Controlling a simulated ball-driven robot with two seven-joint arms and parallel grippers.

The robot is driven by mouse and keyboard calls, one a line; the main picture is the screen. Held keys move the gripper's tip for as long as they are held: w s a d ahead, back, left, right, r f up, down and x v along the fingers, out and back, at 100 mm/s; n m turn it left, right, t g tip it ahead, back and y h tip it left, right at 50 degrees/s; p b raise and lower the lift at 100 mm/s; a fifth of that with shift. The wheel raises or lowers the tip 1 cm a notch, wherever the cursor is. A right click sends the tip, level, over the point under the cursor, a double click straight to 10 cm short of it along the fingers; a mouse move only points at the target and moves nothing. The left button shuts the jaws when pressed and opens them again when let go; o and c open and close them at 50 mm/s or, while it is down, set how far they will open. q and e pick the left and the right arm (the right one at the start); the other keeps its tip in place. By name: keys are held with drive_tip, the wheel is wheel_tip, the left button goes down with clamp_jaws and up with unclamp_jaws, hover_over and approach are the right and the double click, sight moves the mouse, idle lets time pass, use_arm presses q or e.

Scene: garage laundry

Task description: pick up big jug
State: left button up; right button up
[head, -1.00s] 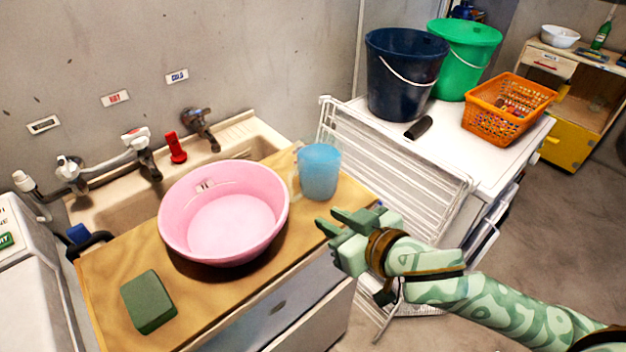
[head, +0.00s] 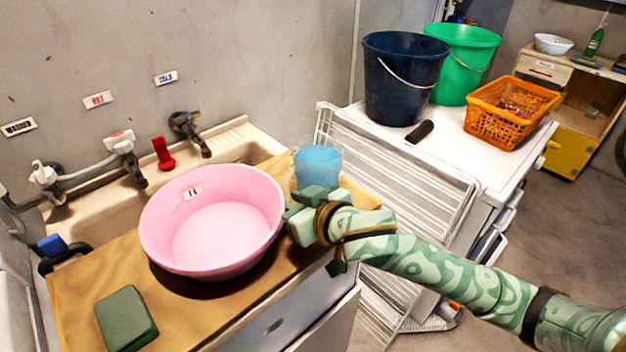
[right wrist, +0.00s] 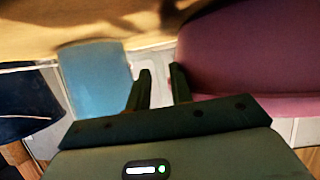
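The big jug (head: 318,163) is a clear jug with blue in it, standing on the right end of the wooden board, just right of the pink basin. My right gripper (head: 303,201) is at the near side of the jug, between it and the basin, and covers the jug's lower part. In the right wrist view the blue jug (right wrist: 95,78) is left of the fingers (right wrist: 160,70), which stand apart with a gap between them. I cannot make out the jug's handle clearly, nor any contact. My left gripper is not in view.
The pink basin (head: 212,222) is close beside my right gripper and also shows in the right wrist view (right wrist: 245,50). A green sponge (head: 126,318) lies on the board (head: 75,280). A white rack (head: 400,190), dark bucket (head: 400,80), green bucket (head: 465,60) and orange basket (head: 510,112) are to the right.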

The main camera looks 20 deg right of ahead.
clamp_jaws()
idle(1.3)
